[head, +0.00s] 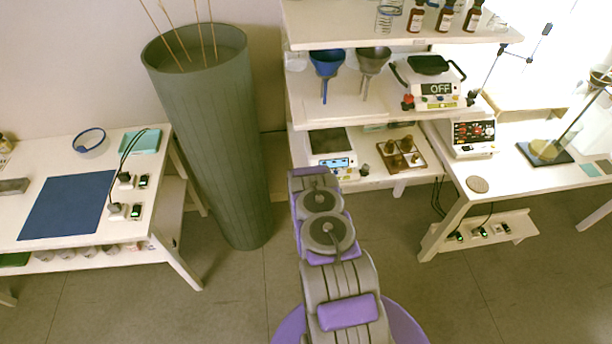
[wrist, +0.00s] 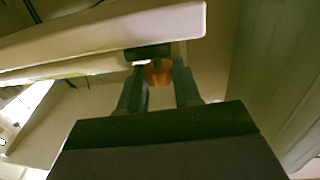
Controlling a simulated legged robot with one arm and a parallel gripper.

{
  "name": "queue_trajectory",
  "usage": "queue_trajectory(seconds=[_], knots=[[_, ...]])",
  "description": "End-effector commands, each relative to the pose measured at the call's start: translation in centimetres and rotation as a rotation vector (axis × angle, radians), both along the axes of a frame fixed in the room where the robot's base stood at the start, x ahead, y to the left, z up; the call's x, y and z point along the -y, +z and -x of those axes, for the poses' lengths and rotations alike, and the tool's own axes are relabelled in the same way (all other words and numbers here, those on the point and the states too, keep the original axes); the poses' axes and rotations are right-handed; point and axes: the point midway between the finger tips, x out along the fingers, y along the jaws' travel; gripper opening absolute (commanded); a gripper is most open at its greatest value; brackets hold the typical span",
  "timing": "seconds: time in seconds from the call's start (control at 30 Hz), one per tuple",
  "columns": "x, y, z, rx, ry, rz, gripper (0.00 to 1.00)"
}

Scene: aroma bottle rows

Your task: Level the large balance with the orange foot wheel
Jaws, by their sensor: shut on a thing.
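The balance (head: 331,168) stands on the lower shelf in the head view, with a dark square pan and a lit blue display. My arm reaches up to its front left, and my gripper is hidden there. In the wrist view my gripper (wrist: 160,72) is shut on the orange foot wheel (wrist: 158,77), which sits between the fingertips. A dark part lies just above the wheel, under a pale edge. The wheel is hidden in the head view, and I cannot tell whether the balance is level.
A tray of brass weights (head: 401,154) stands right of the balance. A tall green bin (head: 215,140) stands close left of my arm. The upper shelf (head: 355,112) holds funnels and a device reading OFF.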

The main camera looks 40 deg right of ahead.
Motion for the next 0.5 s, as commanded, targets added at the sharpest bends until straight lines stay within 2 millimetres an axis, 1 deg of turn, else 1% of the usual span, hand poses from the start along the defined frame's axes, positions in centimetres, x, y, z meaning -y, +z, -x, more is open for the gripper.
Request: queue_trajectory(seconds=[0.07,0.5], knots=[[-0.41,0.07,-0.34,0.002,-0.048,0.002,0.03],[-0.65,-0.26,-0.81,0.009,-0.377,0.000,0.03]])
